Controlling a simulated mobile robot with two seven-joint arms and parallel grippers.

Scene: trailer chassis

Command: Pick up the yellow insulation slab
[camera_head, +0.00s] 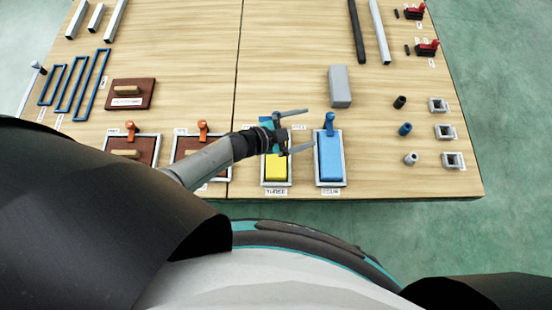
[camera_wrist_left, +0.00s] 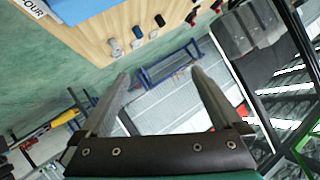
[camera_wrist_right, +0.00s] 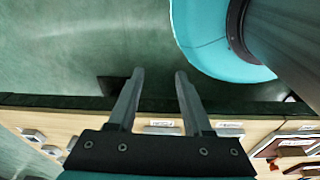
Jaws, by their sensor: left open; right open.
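The yellow insulation slab (camera_head: 275,168) lies in a light-framed tray (camera_head: 263,182) near the table's front edge in the head view. My left arm and gripper cover the far end of that tray. My left gripper (camera_head: 309,129) is open and empty, above the table just beyond the yellow slab, with its fingers pointing right toward the blue slab's tray. In the left wrist view my left gripper (camera_wrist_left: 160,74) has nothing between its fingers. My right gripper (camera_wrist_right: 160,72) is open and empty in the right wrist view, with green floor beyond its fingers. It is outside the head view.
A blue slab (camera_head: 330,158) lies in a tray right of the yellow one. Two brown slabs (camera_head: 122,147) (camera_head: 187,148) in trays stand to the left. A grey block (camera_head: 340,86) stands beyond the blue slab. Small cylinders and square brackets (camera_head: 445,132) are at the right.

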